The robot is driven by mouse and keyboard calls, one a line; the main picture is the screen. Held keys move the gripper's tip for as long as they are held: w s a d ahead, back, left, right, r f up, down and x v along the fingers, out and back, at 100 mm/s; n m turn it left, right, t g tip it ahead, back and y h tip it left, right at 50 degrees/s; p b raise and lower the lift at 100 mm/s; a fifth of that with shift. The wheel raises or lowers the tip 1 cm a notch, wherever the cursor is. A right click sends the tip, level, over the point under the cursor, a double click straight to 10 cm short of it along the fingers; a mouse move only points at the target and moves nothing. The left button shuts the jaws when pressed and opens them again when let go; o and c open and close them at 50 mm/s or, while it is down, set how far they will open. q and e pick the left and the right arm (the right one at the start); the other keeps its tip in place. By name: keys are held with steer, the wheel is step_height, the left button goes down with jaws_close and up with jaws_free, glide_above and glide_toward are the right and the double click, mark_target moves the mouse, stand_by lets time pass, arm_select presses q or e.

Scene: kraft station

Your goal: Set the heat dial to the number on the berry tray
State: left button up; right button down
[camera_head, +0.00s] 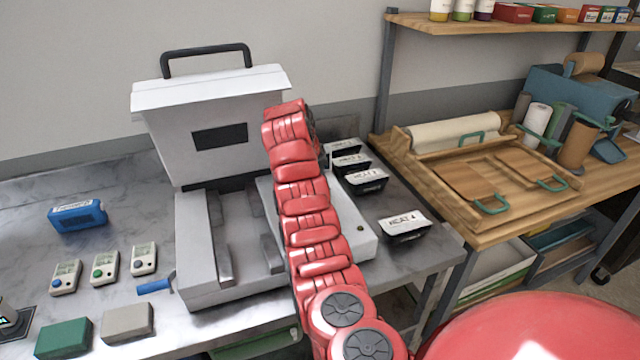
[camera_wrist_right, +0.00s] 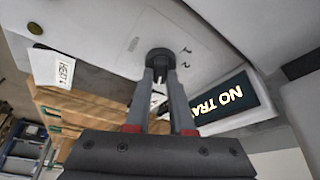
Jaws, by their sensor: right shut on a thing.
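The tray sealer (camera_head: 205,230) stands with its lid (camera_head: 210,115) up. Its black heat dial (camera_wrist_right: 160,60) shows in the right wrist view, with small figures on the pale panel beside it. My right gripper (camera_wrist_right: 160,82) is shut on the dial. In the head view my red right arm hides the gripper and the dial. Several black trays with white labels stand right of the sealer. I cannot tell which holds berries. My left gripper is not in view.
A dark display (camera_wrist_right: 225,103) beside the dial reads "NO TRA", the rest cut off. A blue device (camera_head: 77,216), several small dial devices (camera_head: 104,267) and green and grey blocks (camera_head: 127,320) lie left of the sealer. A wooden bench (camera_head: 470,225) stands right.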

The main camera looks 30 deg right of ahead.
steer(key=c, duration=0.8)
jaws_free()
steer(key=p+v, duration=0.1)
steer(key=v, duration=1.6)
steer(key=shift+s+r, duration=0.1)
steer(key=shift+r, duration=0.1)
